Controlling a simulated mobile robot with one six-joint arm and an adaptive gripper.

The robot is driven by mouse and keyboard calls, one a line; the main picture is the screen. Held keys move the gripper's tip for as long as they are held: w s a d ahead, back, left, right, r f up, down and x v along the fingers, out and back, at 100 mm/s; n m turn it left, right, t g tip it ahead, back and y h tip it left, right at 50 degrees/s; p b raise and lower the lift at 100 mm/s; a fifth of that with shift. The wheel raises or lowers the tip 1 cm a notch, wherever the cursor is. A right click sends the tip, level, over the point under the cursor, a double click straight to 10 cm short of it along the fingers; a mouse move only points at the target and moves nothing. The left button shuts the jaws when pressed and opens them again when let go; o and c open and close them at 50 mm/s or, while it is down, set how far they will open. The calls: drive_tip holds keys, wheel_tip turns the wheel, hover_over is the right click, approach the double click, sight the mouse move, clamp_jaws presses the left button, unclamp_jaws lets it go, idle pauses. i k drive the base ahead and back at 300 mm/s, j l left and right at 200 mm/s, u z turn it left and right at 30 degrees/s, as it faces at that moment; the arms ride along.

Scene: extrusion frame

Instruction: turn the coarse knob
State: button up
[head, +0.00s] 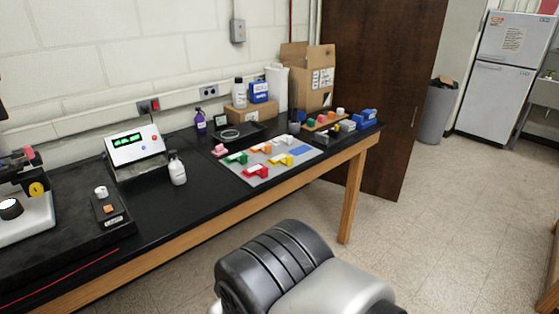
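At the left edge of the bench, cut off by the picture, stands a white and black instrument that looks like a microscope (32,222). A yellow round knob (37,189) is on its side; no label can be read to tell whether this is the coarse knob. A small black control box (110,208) to its right carries a white knob (101,191) and an orange button. My gripper is not in view; only a grey and black part of my arm shows at the bottom, in front of the bench and away from both knobs.
The black bench (215,185) also holds a display unit (137,146), a white bottle (178,169) and a grey mat (300,156) with several coloured blocks. A cardboard box (310,72) stands at the back. A red cable (60,277) lies at front left.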

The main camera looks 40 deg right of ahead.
sight(37, 162)
drive_tip(key=i+l+u, duration=0.4)
drive_tip(key=l, duration=0.2)
drive_tip(key=l+u, duration=0.2)
drive_tip(key=l, duration=0.15)
drive_tip(key=i+l+u, duration=0.2)
drive_tip(key=l, duration=0.15)
drive_tip(key=l+u, duration=0.2)
drive_tip(key=l, duration=0.15)
drive_tip(key=i+j, duration=0.35)
drive_tip(key=i, duration=0.2)
drive_tip(key=i+j+u, duration=0.15)
drive_tip(key=i+j, duration=0.25)
drive_tip(key=i, duration=0.1)
